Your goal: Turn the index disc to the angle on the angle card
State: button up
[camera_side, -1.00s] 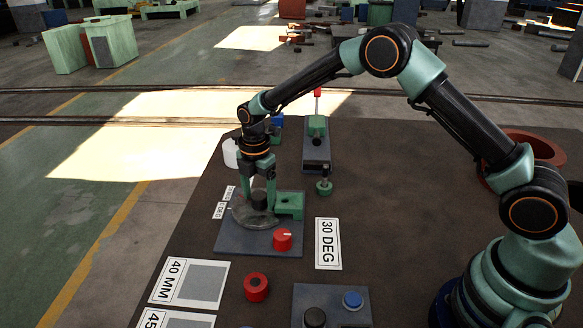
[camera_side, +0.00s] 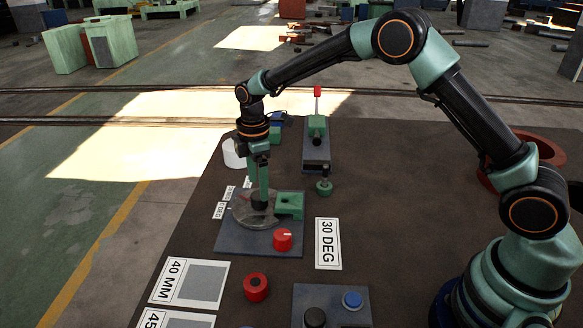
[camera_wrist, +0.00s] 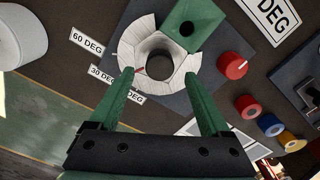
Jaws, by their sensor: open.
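The index disc (camera_side: 243,215) is a pale grey round plate on a dark base plate. A dark hub (camera_wrist: 160,62) stands at its centre. In the wrist view a red mark (camera_wrist: 139,72) on the disc points to the lower left, toward the 30 DEG label (camera_wrist: 101,76). The angle card (camera_side: 328,243) reads 30 DEG and lies flat right of the base plate. My gripper (camera_wrist: 159,75) is open above the disc, with one finger to each side of the hub in the wrist view. In the side view my gripper (camera_side: 259,200) partly hides the hub.
A green block (camera_side: 290,204) sits at the disc's right edge. A red knob (camera_side: 283,239) with a white line stands on the base plate's front corner. A 60 DEG label (camera_wrist: 87,41) is beside the disc. A white cylinder (camera_wrist: 20,36) stands nearby.

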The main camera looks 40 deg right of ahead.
notch_tip(320, 180, up, 8)
jog(key=s+d+r+m+t, duration=0.2)
jog(key=s+d+r+m, duration=0.2)
jog(key=s, duration=0.4)
jog(key=s+d+r+m+t, duration=0.2)
jog(key=s+d+r+m, duration=0.2)
jog(key=s+r+m, duration=0.3)
jog(key=shift+s+d+r, duration=0.25)
jog(key=shift+s+r, duration=0.1)
jog(key=shift+s, duration=0.2)
jog(key=s+d+f+m+t, duration=0.1)
jog(key=s+f+m, duration=0.1)
jog(key=s+m, duration=0.2)
jog(key=shift+s+d+t, duration=0.3)
jog(key=shift+s+d, duration=0.1)
jog(key=shift+s, duration=0.55)
